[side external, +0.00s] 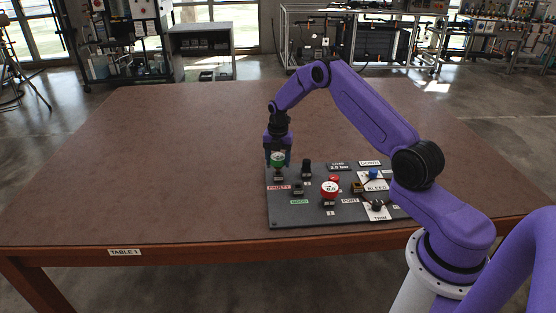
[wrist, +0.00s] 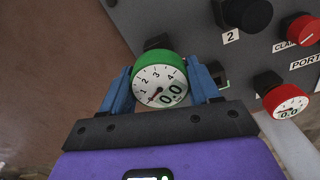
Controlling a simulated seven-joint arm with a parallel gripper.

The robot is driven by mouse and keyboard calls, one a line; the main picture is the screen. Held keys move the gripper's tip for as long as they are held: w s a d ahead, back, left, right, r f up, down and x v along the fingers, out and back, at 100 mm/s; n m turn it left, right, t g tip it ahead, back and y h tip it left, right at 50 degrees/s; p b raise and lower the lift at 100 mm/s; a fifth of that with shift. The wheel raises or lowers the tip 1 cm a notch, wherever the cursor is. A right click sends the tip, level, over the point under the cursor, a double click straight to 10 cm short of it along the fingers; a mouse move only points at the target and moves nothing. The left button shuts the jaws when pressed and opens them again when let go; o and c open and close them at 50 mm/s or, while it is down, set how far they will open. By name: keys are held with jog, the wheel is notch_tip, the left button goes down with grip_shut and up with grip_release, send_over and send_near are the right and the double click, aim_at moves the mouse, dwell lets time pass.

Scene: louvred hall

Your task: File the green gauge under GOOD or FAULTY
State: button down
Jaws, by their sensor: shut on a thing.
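The green gauge (wrist: 160,72) is between the blue fingers of my gripper (wrist: 161,84), which is shut on it. Its white dial has a red needle at the low end and a readout of 0.0. In the side view the gauge (side external: 278,159) hangs upright from my gripper (side external: 278,153), above a dark block at the panel's left. The red FAULTY label (side external: 279,187) lies just in front of that block. The green GOOD label (side external: 299,202) is in front of another dark block (side external: 298,188). Whether the gauge touches the block below is unclear.
The grey panel (side external: 290,217) also carries a red-rimmed gauge (side external: 329,188) at PORT, a black knob (side external: 306,167) marked 2, a red CLAMP knob (wrist: 303,29), a blue BLEED knob (side external: 374,173) and a TRIM knob (side external: 376,205). The brown table (side external: 150,170) is clear to the left.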

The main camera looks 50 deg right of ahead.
aim_at(278, 157)
jog(key=shift+f, duration=0.3)
jog(key=shift+f, duration=0.85)
jog(key=shift+c, duration=0.8)
grip_release()
jog(key=shift+r, duration=2.5)
notch_tip(278, 157, up, 18)
jog(key=shift+f, duration=0.25)
